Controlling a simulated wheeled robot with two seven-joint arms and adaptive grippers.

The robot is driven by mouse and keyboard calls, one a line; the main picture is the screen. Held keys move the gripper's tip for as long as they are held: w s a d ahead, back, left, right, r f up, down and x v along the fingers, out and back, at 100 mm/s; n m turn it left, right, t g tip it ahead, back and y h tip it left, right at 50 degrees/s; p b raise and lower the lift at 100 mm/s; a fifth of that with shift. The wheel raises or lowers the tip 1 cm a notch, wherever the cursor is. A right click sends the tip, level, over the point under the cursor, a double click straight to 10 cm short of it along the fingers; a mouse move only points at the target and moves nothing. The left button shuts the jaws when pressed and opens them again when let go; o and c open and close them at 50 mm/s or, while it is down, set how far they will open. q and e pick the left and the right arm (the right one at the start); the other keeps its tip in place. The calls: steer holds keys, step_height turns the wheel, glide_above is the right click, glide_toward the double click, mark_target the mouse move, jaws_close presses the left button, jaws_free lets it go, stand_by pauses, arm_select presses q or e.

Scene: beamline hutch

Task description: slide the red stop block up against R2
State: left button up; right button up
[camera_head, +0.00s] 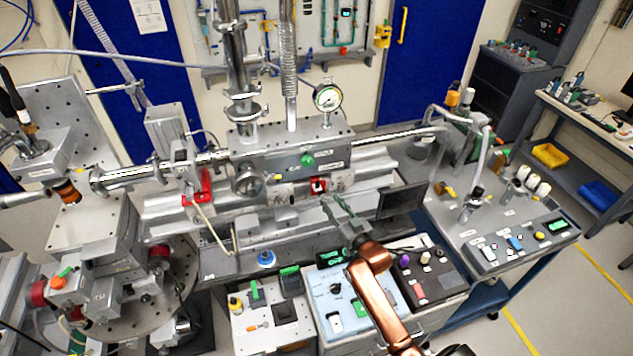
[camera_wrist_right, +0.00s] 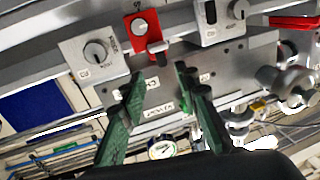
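The red stop block (camera_head: 318,186) sits on the rail at the front of the central instrument.
A dial gauge (camera_head: 328,97) stands above the rail. A red bracket (camera_head: 203,190) is left along the rail, with a hanging cable. A dark panel (camera_head: 401,200) is at the right. Control boxes, including a light blue one (camera_head: 345,300), lie below my right arm.

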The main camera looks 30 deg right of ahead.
mark_target(318, 186)
steer(key=w, duration=0.7)
steer(key=shift+d+r+p, duration=0.1)
steer(key=shift+p, duration=0.25)
steer(key=shift+w, duration=0.55)
steer(key=c, duration=0.7)
arm_select(q)
steer(key=s, duration=0.3)
steer(key=shift+s+a+r, duration=0.1)
steer(key=shift+s+r, duration=0.05)
steer(key=shift+r, duration=0.1)
arm_select(e)
jaws_close()
arm_select(q)
steer(key=shift+w, duration=0.25)
steer(key=shift+w+r, duration=0.1)
steer(key=shift+w, duration=0.15)
